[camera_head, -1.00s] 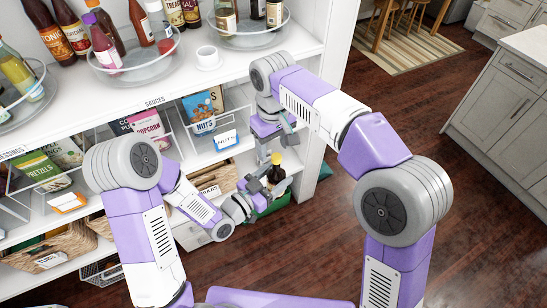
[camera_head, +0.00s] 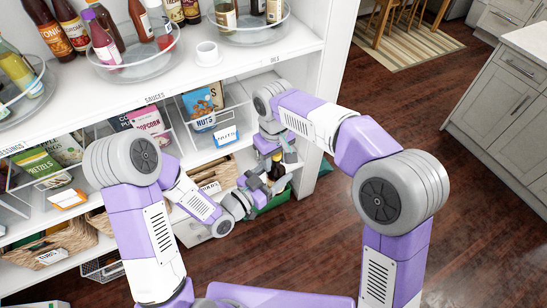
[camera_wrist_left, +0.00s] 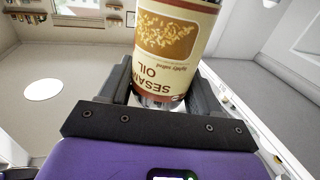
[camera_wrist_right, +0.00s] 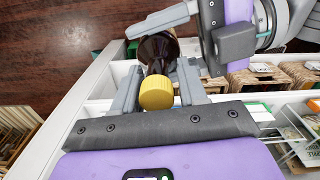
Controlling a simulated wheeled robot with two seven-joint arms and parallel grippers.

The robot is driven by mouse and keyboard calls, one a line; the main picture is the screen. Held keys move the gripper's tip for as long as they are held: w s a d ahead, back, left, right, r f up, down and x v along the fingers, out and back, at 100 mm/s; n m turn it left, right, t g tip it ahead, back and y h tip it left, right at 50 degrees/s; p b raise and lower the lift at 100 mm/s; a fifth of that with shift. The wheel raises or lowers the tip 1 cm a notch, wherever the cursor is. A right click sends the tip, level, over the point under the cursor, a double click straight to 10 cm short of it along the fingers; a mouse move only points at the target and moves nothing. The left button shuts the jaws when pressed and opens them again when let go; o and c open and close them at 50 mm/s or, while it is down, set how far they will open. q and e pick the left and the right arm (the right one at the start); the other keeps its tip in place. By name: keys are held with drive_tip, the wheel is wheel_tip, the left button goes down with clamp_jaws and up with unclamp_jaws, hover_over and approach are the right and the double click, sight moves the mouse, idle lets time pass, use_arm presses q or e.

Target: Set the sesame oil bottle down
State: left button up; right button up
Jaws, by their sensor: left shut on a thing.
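The sesame oil bottle (camera_head: 277,170) is dark with a yellow cap and stands out in front of the lower shelves at their right end in the head view. My left gripper (camera_head: 252,186) is shut on its body. The left wrist view shows the cream and red "SESAME OIL" label (camera_wrist_left: 168,45) upside down between the fingers (camera_wrist_left: 160,95). My right gripper (camera_head: 275,150) is above the bottle. In the right wrist view its fingers (camera_wrist_right: 158,85) are open on either side of the yellow cap (camera_wrist_right: 157,93); contact is unclear. The bottle's base is hidden in the head view.
Below are a nuts bin (camera_head: 205,120), popcorn and baskets. A green crate (camera_head: 275,200) is low behind the bottle. Open wooden floor lies right.

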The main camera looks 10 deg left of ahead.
use_arm(q)
drive_tip(key=shift+d+r, duration=0.1)
drive_tip(key=shift+r, duration=0.05)
use_arm(e)
drive_tip(key=shift+s+a, duration=0.15)
drive_tip(key=shift+s, duration=0.05)
clamp_jaws()
use_arm(q)
drive_tip(key=o, duration=1.4)
use_arm(e)
drive_tip(key=shift+w, duration=0.1)
